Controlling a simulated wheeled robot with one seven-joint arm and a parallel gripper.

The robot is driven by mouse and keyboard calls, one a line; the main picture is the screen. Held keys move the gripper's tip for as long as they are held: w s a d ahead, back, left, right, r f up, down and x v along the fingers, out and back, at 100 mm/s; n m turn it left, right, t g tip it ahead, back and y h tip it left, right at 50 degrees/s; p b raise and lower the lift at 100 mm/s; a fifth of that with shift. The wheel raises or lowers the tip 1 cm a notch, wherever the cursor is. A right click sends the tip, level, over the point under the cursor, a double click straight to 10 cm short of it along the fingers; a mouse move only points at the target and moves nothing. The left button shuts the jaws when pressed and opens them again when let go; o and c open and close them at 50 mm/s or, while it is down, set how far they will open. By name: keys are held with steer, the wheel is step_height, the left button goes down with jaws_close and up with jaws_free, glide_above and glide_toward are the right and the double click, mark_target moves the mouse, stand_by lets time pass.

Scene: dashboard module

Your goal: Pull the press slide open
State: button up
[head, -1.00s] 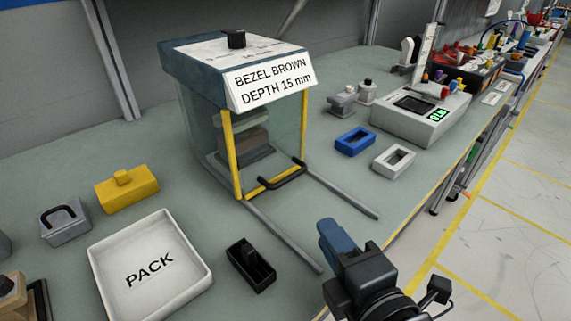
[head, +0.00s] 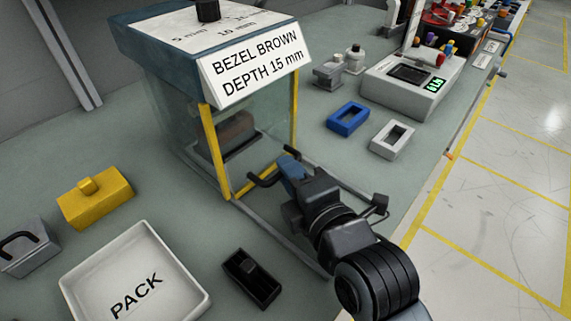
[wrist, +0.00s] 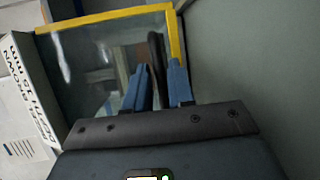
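The press (head: 170,110) is a clear-walled box with a blue-grey top and a yellow front frame, at the middle left of the head view. The slide's black handle (head: 263,181) sticks out at its lower front, close to the yellow bar. My gripper (head: 284,165) is at the right part of this handle. In the wrist view, the two blue fingers (wrist: 159,72) are apart, with the dark handle (wrist: 156,50) showing between them. I see no clear grip on it. The arm hides part of the slide rails.
A white PACK tray (head: 75,274) and a black holder (head: 251,290) lie in front. A yellow block (head: 95,205) is at left. Blue (head: 347,119) and white (head: 391,150) frames and a scale (head: 400,100) are at right. Rails (head: 345,187) run forward from the press.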

steer(key=shift+x, duration=0.95)
steer(key=shift+c, duration=0.2)
jaws_close()
